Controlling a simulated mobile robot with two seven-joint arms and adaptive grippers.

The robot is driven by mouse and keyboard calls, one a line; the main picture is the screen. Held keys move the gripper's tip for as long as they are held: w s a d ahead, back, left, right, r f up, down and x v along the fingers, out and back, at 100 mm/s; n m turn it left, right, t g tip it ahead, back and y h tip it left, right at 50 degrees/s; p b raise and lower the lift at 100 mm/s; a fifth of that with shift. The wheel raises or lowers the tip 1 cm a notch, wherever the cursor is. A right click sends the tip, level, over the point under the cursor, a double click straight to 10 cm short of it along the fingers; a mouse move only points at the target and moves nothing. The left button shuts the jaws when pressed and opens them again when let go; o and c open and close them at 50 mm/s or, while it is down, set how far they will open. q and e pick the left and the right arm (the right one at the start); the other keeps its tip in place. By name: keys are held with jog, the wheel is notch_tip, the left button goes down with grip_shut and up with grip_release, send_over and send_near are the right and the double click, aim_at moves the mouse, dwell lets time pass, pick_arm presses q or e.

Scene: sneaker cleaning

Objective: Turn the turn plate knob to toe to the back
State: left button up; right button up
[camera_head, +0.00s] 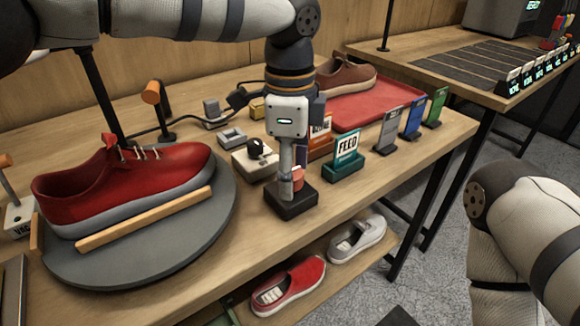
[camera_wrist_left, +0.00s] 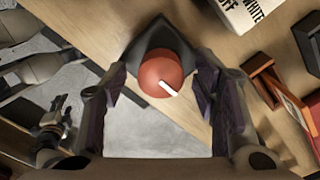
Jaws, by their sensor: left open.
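A red round knob (camera_head: 298,176) stands on a black base (camera_head: 291,203) near the table's front edge. In the left wrist view the red knob (camera_wrist_left: 158,72) has a white pointer line aimed to the lower right. My left gripper (camera_head: 287,182) is over the knob from above. Its fingers are open, one on each side of the knob; contact cannot be told. The grey turn plate (camera_head: 140,270) is at the left, with a red sneaker (camera_head: 120,185) on it, toe to the right. My right arm shows at the right; its gripper is out of view.
A teal FEED sign (camera_head: 346,152), a switch box (camera_head: 255,160) and several coloured signs stand beside and behind the knob. Spare shoes lie on the lower shelf.

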pick_arm(q)
jog(key=c, duration=1.2)
pick_arm(e)
jog(key=shift+w+r, duration=0.1)
